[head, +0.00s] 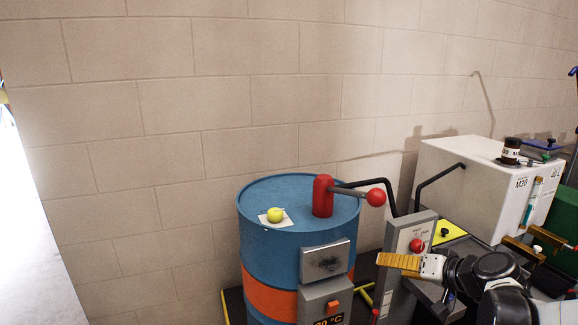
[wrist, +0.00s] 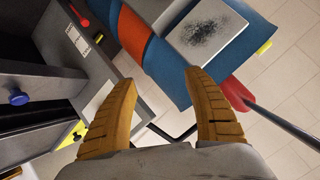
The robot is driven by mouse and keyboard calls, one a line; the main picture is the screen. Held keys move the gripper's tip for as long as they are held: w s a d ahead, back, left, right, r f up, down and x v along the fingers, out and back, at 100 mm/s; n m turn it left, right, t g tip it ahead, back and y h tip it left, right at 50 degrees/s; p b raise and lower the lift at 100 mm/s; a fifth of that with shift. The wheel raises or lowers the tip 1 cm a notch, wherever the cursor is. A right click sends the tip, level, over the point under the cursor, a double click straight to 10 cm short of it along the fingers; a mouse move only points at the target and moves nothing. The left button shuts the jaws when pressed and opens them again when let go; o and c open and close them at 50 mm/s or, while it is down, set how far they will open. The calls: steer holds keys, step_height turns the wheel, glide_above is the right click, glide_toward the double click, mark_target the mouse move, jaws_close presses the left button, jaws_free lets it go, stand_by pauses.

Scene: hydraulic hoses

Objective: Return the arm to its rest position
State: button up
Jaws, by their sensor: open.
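My gripper (wrist: 161,80) is open in the wrist view, its two ribbed yellow-brown fingers spread wide with nothing between them. In the head view my gripper (head: 392,261) shows at the lower right, its fingers pointing left in front of the grey panel with the red button. My black and grey arm runs from it to the lower right corner. In the wrist view the blue and orange drum (wrist: 150,50) and its grey plate (wrist: 207,30) lie beyond the fingertips. I cannot tell the exact gap to them.
The drum (head: 262,250) carries a yellow-green ball (head: 275,214) on a white sheet and a red post with a ball-ended lever (head: 375,197). The grey panel (head: 400,235) stands beside it. The wall side at left is clear.

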steer(key=s+a+n+g+h, duration=0.1)
steer(key=s+a, duration=0.3)
steer(key=s, duration=0.8)
steer(key=s+a+n+g+h, duration=0.1)
steer(key=s+a+g+h, duration=0.1)
steer(key=s, duration=0.9)
steer(key=a+h, duration=0.1)
steer(key=h, duration=0.1)
steer(key=shift+s+a+r+h, duration=0.3)
steer(key=shift+s+a, duration=0.05)
steer(key=shift+s, duration=0.05)
steer(key=shift+g, duration=0.3)
